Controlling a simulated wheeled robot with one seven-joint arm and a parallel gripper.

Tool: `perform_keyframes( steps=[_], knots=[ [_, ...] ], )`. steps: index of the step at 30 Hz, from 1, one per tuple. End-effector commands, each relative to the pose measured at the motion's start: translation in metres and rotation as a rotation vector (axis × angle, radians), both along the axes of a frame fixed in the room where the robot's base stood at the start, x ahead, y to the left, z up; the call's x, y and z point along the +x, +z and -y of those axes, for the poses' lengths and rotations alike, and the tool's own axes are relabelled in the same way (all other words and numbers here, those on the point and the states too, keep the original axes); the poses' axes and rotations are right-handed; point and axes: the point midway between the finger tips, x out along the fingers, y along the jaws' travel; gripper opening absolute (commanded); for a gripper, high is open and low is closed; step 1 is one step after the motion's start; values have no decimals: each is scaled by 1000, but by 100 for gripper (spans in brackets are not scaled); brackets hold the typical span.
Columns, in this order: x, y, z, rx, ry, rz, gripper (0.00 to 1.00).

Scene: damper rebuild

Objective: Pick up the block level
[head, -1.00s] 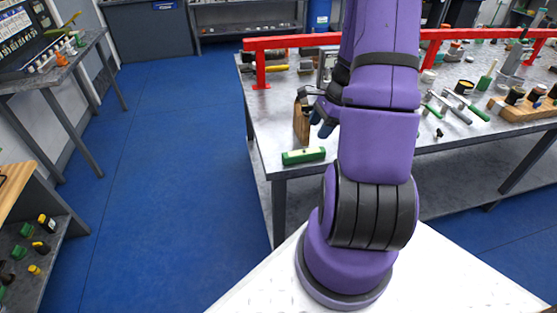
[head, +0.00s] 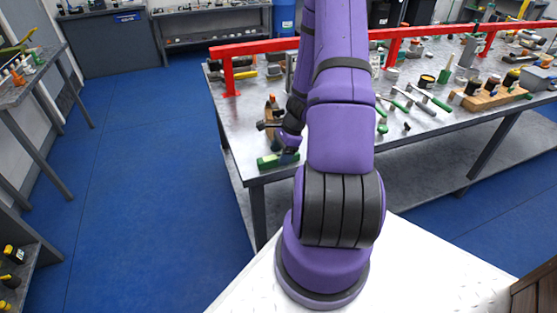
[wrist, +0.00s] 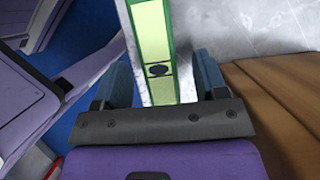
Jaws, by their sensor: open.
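The block level (head: 278,160), a green bar, lies on the workbench's near left corner in the head view. In the wrist view the level (wrist: 153,35) shows a pale green top and a dark oval vial; it runs lengthwise between my fingers. My gripper (wrist: 163,80) is open, with one blue finger on each side of the level. Whether the fingers touch it cannot be told. In the head view my gripper (head: 288,142) is just above and behind the level, partly hidden by my arm.
A brown wooden block (wrist: 275,100) stands close to the right finger in the wrist view. The metal workbench (head: 236,130) has a red rail (head: 255,47) along it. Several tools and a wooden rack (head: 490,97) lie farther right. Blue floor (head: 150,150) is clear at left.

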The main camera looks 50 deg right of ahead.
Motion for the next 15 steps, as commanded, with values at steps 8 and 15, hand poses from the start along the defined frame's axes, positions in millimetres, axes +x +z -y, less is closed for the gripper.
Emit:
perform_keyframes(
  steps=[8, 15],
  knots=[
    [3, -15, -6, 1, 0, 1, 66],
    [3, -15, -6, 1, 0, 1, 54]
  ],
)
